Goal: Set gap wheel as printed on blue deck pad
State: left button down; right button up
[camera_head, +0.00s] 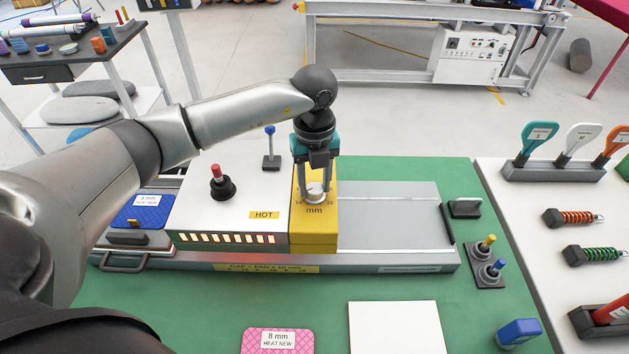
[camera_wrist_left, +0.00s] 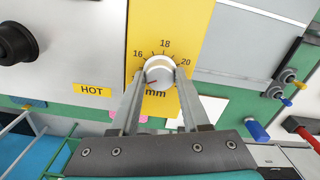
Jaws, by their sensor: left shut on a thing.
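The gap wheel (camera_wrist_left: 159,71) is a round silver knob on a yellow panel (camera_wrist_left: 150,20) printed with 16, 18, 20 and "mm". It also shows in the head view (camera_head: 315,190). My left gripper (camera_head: 315,198) points down over the panel and is shut on the wheel, one finger on each side, as the wrist view also shows (camera_wrist_left: 158,80). I cannot tell for sure which number the wheel points at. The blue deck pad (camera_head: 143,212) lies at the left end of the machine; its white label seems to read "4 mm HEAT NEW". My right gripper is not in view.
A grey housing marked HOT (camera_head: 264,215), with glowing slots, adjoins the panel. A front strip (camera_head: 265,268) carries small gap text, hard to read. A pink 8 mm pad (camera_head: 277,341) and a white sheet (camera_head: 396,327) lie in front. Small levers (camera_head: 488,262) stand right.

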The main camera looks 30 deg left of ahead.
aim_at(315, 188)
pick_arm(q)
jog(key=shift+c, duration=1.9)
grip_release()
notch_tip(315, 188, up, 15)
jog(key=shift+r+b, duration=0.2)
jog(key=shift+b, duration=0.15)
